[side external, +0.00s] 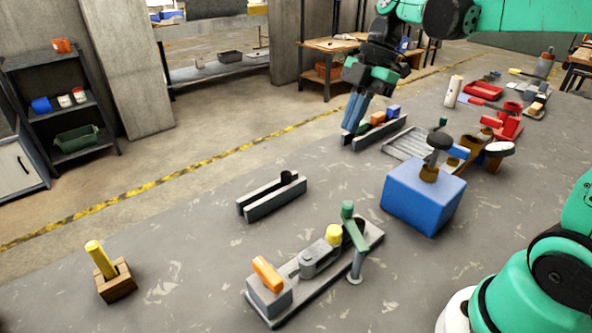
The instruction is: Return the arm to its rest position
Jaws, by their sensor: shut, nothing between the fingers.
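My gripper (352,118) hangs from the green and black arm at the top centre right. Its bluish fingers are shut, with nothing seen between them. The fingertips point down near the left end of a grey rack (378,136) that bears small coloured blocks. I cannot tell whether the fingertips touch the rack or hang in front of it. My arm's green base stands at the lower right.
A blue box (423,200) with a dark knob stands right of centre. A grey slotted holder (272,197), a fixture with a green lever (348,226) and a wooden block with a yellow peg (102,260) lie nearer.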

